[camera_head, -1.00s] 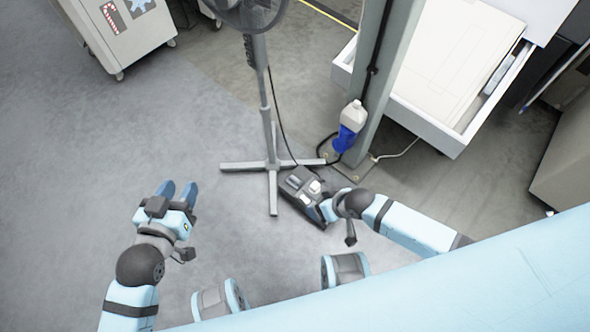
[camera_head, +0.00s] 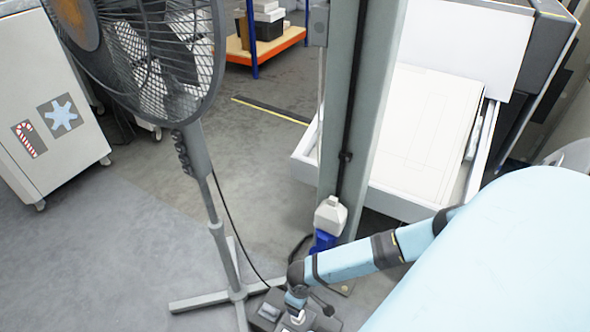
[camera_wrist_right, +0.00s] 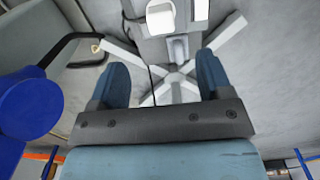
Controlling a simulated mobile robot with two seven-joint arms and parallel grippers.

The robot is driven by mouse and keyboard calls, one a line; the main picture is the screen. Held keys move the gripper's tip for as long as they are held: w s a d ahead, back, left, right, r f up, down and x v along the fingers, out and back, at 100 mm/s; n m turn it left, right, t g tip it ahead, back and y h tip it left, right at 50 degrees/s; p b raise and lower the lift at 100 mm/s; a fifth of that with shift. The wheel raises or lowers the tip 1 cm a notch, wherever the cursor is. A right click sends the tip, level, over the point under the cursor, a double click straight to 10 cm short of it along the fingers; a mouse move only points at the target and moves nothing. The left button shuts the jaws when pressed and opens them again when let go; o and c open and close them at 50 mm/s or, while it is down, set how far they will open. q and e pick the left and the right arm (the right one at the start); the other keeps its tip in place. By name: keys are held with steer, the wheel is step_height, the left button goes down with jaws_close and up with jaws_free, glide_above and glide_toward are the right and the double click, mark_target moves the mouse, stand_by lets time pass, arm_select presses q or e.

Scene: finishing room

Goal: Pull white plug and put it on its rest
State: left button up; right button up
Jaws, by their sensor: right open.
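A white plug (camera_head: 298,318) sits on a dark grey power strip (camera_head: 265,313) on the floor at the bottom of the head view. What looks like the same plug (camera_wrist_right: 160,18) is at the top of the right wrist view. My right gripper (camera_wrist_right: 161,72) is open, its two blue fingers apart with nothing seen between them. The plug appears beyond the fingertips, roughly in line with the gap. In the head view the right gripper is right over the strip and partly hides it. I cannot identify the plug's rest. My left gripper is out of view.
A pedestal fan (camera_head: 205,190) stands left of the strip, its base legs close by. An open drawer (camera_head: 415,130) is at right. Floor at left is clear.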

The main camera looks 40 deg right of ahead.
step_height(320, 180, down, 4)
steer(key=shift+f+b, duration=0.1)
steer(key=shift+b, duration=0.85)
step_height(320, 180, down, 7)
steer(key=b, duration=0.4)
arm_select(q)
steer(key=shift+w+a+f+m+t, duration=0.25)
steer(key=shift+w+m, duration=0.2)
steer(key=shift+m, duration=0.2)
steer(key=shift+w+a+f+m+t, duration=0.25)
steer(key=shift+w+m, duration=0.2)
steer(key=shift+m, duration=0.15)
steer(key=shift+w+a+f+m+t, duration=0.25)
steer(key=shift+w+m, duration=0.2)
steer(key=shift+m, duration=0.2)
arm_select(e)
steer(key=shift+f, duration=0.5)
steer(key=shift+c, duration=0.2)
steer(key=c, duration=1)
